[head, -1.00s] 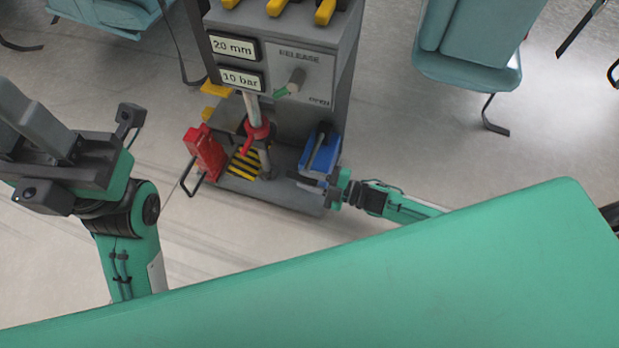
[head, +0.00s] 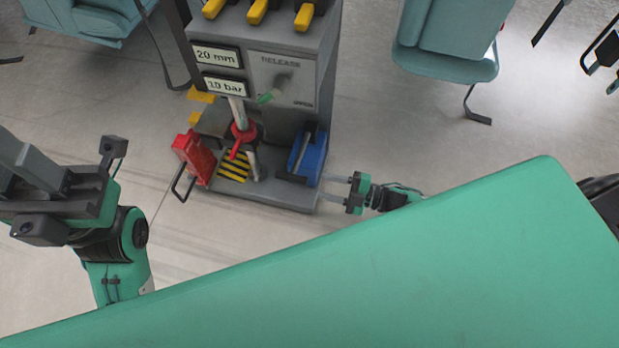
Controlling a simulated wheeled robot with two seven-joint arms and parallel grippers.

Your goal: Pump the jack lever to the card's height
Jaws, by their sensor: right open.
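A grey machine carries a card reading 20 mm (head: 216,55) and a card reading 10 bar (head: 224,86). On its base, a blue unit (head: 315,157) holds a slanted grey lever (head: 301,152); I cannot tell for sure that this is the jack lever. A red collar with a short handle (head: 243,133) sits on an upright rod. My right gripper (head: 334,188) is open and empty, just right of the blue unit and apart from it, fingers pointing left. My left gripper (head: 40,165) is at the far left, away from the machine; its fingertips are unclear.
A red block with a black loop handle (head: 193,157) stands at the base's left. A release knob with a green tip (head: 272,93) and several yellow handles (head: 257,11) are above. Teal seats (head: 447,42) stand behind. My green body covers the foreground.

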